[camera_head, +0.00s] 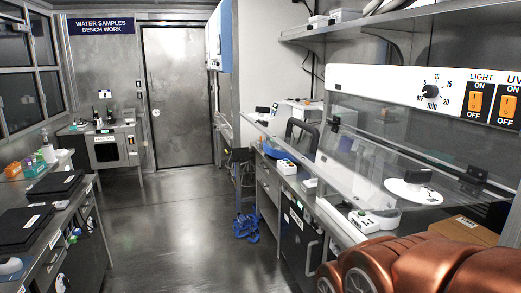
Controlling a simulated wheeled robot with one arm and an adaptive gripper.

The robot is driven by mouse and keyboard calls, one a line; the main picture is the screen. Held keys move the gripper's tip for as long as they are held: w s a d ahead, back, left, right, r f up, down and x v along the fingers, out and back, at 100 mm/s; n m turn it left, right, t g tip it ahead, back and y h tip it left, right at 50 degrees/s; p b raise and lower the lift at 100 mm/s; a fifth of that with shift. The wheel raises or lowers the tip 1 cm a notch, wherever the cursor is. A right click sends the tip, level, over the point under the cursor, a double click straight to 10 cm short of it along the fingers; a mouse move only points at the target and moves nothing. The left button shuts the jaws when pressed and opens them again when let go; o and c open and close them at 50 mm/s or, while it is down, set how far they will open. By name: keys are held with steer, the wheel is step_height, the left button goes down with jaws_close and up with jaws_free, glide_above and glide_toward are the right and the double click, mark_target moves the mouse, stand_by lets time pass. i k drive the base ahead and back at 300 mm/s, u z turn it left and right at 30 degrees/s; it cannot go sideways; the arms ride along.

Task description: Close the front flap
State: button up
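The front flap (345,160) is a clear panel on the hood at the right. It slants outward from black hinges (473,180) below the hood's control panel (425,92), and its lower edge stands out over the bench front. The bench and equipment show through it. My copper-coloured arm covers the lower right corner, in front of the hood's near end. My gripper is not in view, so I cannot see where it is relative to the flap.
A cardboard box (463,229) and a white device (370,222) lie on the hood bench. A metal shelf (380,25) hangs above. A closed door (178,95) stands at the back.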

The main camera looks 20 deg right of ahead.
mark_target(341, 157)
steer(key=z, duration=1.45)
steer(key=k, duration=0.95)
steer(key=u, duration=1.7)
